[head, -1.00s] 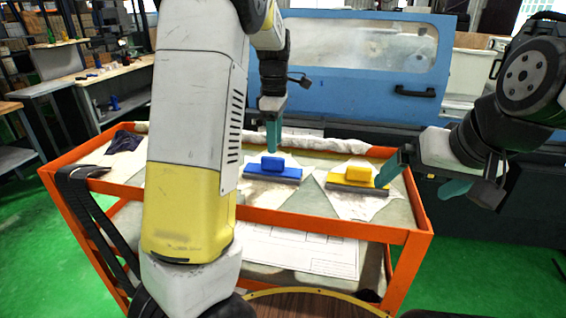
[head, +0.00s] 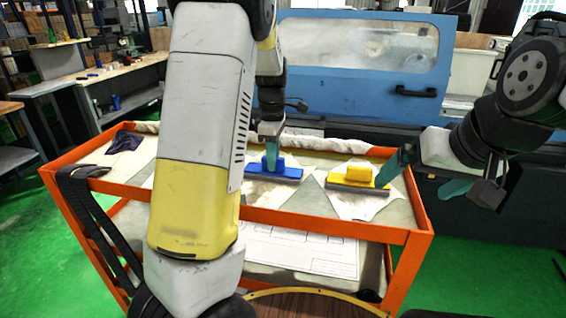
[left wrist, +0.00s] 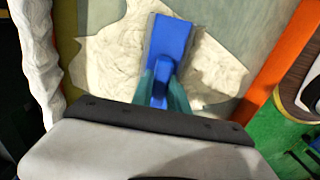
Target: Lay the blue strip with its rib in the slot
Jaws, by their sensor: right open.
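The blue strip (head: 273,176), a flat piece with a raised blue block and a grey edge along its front, lies on the cart's top beside a similar yellow piece (head: 357,178). My left gripper (head: 271,160) points down at its raised part. In the left wrist view the teal fingertips (left wrist: 161,92) stand on both sides of a narrow blue part of the strip (left wrist: 170,40). Whether they press on it is not clear. My right gripper (head: 425,174) is open and empty, right of the yellow piece. I cannot make out a slot.
The orange cart (head: 330,225) has raised rims around its top. Pale cloths lie under the pieces and a dark cloth (head: 125,141) at the left corner. The blue machine door (head: 365,70) stands behind. My left arm hides part of the cart.

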